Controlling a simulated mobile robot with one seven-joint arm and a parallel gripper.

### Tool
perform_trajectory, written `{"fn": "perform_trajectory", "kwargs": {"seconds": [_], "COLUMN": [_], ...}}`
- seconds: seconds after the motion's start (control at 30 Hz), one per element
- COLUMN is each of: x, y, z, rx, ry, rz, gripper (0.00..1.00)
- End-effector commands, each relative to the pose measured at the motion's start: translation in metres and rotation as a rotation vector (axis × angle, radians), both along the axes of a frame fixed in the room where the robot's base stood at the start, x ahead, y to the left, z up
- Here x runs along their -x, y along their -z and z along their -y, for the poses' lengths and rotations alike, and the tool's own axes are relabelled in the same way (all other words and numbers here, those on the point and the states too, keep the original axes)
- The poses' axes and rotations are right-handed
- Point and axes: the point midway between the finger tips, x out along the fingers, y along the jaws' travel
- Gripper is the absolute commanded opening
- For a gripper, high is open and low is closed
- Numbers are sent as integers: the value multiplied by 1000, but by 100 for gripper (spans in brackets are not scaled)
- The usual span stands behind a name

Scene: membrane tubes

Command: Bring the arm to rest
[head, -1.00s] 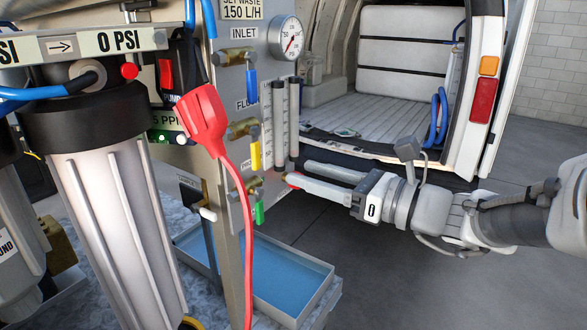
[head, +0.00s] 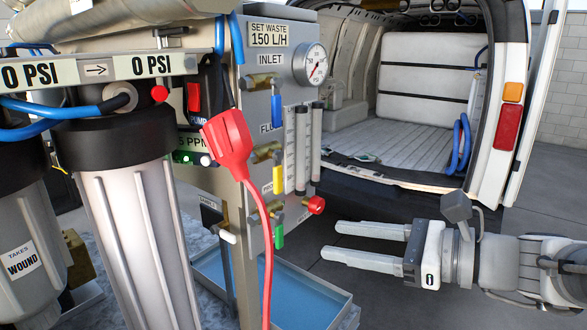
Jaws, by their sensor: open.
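My gripper (head: 328,241) is at the lower right of the head view, its two long pale fingers apart and pointing left. Nothing is between them. The fingertips are to the right of the panel (head: 262,215) and below its red knob (head: 316,205), with a visible gap in the picture. My arm runs from the gripper to the right edge of the view. The rest of my arm is out of view.
The panel carries a gauge (head: 310,64) and valves with blue, yellow and green handles. A blue-filled tray (head: 312,295) stands below. An open van (head: 415,165) is behind, with clear floor before it.

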Motion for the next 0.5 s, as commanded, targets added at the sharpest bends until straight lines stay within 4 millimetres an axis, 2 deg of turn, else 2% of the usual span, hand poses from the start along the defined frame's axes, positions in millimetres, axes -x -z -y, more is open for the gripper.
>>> {"fn": "perform_trajectory", "kwargs": {"seconds": [0.1,0.2,0.37,0.5], "x": [32,56,84,96], "y": [27,53,86,103], "z": [-21,-27,-15,9], "rx": [277,526,924,1271], "ry": [-160,-307,-552,-780], "rz": [107,216,422,616], "gripper": [52,52,52,52]}}
